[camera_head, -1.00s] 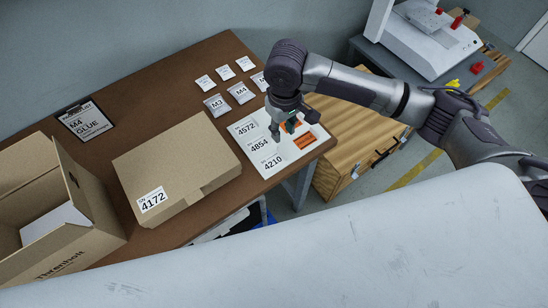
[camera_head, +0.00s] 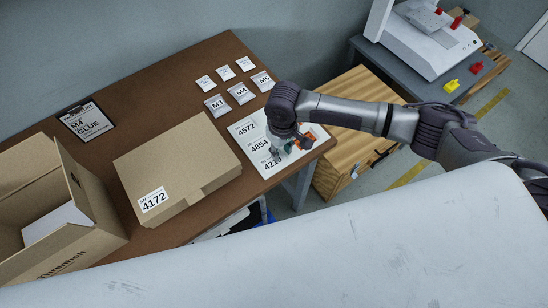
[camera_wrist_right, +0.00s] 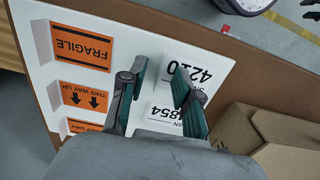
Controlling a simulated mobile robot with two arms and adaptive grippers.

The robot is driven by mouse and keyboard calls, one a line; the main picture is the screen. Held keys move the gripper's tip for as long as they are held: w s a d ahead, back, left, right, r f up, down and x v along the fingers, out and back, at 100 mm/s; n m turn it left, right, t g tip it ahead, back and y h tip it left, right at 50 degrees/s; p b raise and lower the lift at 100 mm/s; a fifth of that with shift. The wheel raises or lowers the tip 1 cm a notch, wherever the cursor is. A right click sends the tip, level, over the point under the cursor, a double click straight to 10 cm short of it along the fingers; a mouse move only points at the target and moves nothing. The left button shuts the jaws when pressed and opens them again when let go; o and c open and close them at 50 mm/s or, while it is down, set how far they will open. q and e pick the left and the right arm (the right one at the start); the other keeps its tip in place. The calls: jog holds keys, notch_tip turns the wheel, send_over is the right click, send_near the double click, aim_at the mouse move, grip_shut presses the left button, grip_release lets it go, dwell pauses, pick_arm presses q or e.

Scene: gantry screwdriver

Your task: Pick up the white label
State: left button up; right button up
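A white sheet (camera_head: 262,164) lies on the brown table's right end. It carries white labels printed 4572 (camera_head: 247,130), 4854 (camera_head: 259,146) and 4210 (camera_head: 271,164), plus orange stickers that show in the right wrist view, one reading FRAGILE (camera_wrist_right: 82,47). My right gripper (camera_head: 286,148) is over the sheet, pointing down, and partly hides the 4210 label and the stickers. In the right wrist view my gripper (camera_wrist_right: 158,80) has its two fingers apart with nothing between them. The 4210 label (camera_wrist_right: 190,76) is beside the right finger; the 4854 label (camera_wrist_right: 168,115) is partly hidden. My left gripper is out of view.
A closed cardboard box (camera_head: 180,160) labelled 4172 stands left of the sheet. An open box (camera_head: 75,245) is at the far left. Several small bags, including M4 (camera_head: 241,93), and a clipboard (camera_head: 86,122) lie behind. A wooden crate (camera_head: 330,180) stands right of the table.

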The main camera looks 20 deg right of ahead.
grip_shut()
jog(key=shift+r, duration=0.1)
